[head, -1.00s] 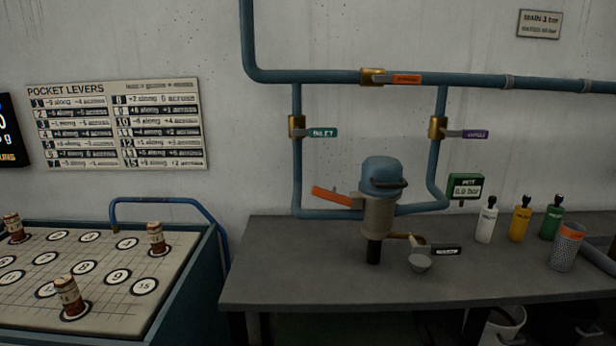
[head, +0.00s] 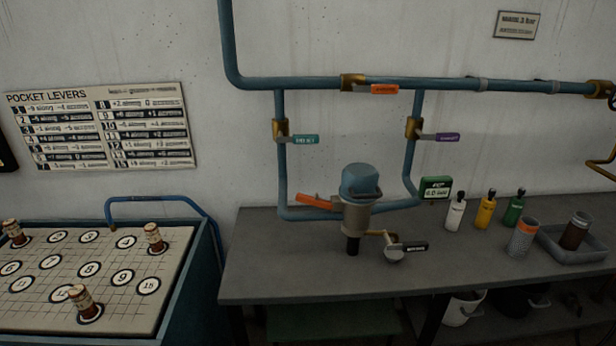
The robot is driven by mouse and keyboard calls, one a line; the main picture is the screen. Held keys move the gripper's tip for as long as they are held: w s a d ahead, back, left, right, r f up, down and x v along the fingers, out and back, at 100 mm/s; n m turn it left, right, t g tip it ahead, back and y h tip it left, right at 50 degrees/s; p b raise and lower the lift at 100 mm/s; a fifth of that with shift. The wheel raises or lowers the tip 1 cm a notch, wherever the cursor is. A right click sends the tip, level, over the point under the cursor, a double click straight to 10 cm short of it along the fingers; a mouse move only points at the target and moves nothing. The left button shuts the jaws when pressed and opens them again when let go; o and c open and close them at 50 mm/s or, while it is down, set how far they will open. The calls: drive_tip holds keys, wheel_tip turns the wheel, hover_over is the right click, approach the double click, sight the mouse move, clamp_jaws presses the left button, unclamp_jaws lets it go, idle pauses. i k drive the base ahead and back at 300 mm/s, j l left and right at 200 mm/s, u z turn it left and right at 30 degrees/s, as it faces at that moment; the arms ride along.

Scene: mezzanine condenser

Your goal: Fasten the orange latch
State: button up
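The orange latch (head: 314,200) is a flat orange lever on the left side of the grey filter housing (head: 357,216). It sticks out to the left and slightly up, away from the housing. A blue lid (head: 361,182) with a dark handle sits on top of the housing, which stands over the bench on a dark post. Whether the lid is fully seated cannot be told. My gripper is not in view.
The grey bench (head: 270,272) has clear room left of the housing. A bypass valve with an orange handle (head: 384,89), an inlet valve (head: 304,139) and a purple-handled valve (head: 446,137) sit on the blue pipes. Bottles (head: 484,211) and a tray (head: 567,248) stand right. A numbered board (head: 130,240) is left.

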sight(314, 201)
drive_tip(key=i+u, duration=0.15)
drive_tip(key=u, duration=0.3)
drive_tip(key=i+l+u, duration=0.1)
drive_tip(key=u, duration=0.35)
drive_tip(key=i+l+u, duration=0.2)
drive_tip(key=u, duration=0.25)
drive_tip(key=i+l+u, duration=0.15)
drive_tip(key=u, duration=0.3)
drive_tip(key=l+u, duration=0.25)
drive_tip(key=u, duration=0.2)
drive_tip(key=i+l+u, duration=0.1)
drive_tip(key=l+u, duration=0.15)
drive_tip(key=u, duration=0.2)
